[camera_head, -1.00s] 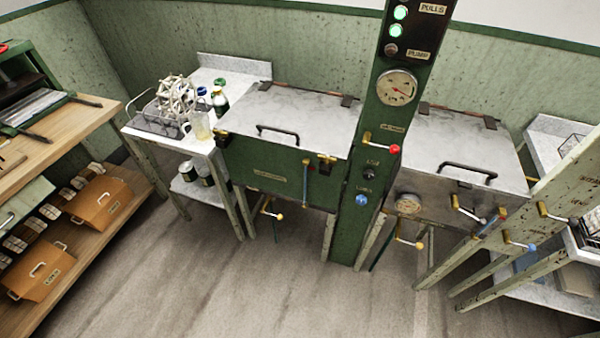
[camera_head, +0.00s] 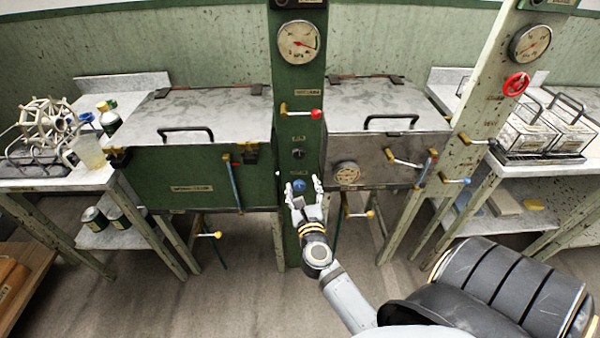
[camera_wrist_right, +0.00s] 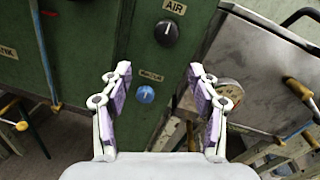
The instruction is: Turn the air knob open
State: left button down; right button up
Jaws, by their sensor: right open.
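The air knob is a round black dial with a small pale mark, on the green column under an "AIR" plate (camera_wrist_right: 174,7). It shows in the right wrist view (camera_wrist_right: 167,33) above the fingertips, and in the head view (camera_head: 298,153) just above my right gripper. My right gripper (camera_head: 304,188) is open and empty, in front of the column. In the wrist view its spread fingers (camera_wrist_right: 158,78) frame a blue knob (camera_wrist_right: 145,94) lower on the column. Neither finger appears to touch a knob. My left gripper is not in view.
A red-ended lever (camera_head: 302,113) sticks out above the air knob, below a gauge (camera_head: 299,42). A green basin (camera_head: 190,180) stands left of the column and a metal basin (camera_head: 385,150) right, with handles and protruding valve levers (camera_head: 404,160). Open floor lies in front.

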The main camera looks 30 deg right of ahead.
aim_at(300, 156)
jog(key=shift+m+h, duration=0.3)
jog(key=shift+m, duration=0.6)
jog(key=x, duration=0.3)
jog(key=r+p+x, duration=0.1)
jog(key=x, duration=0.6)
jog(key=shift+w+d+r, duration=0.15)
jog(key=shift+w+d, duration=0.05)
jog(key=shift+d, duration=0.15)
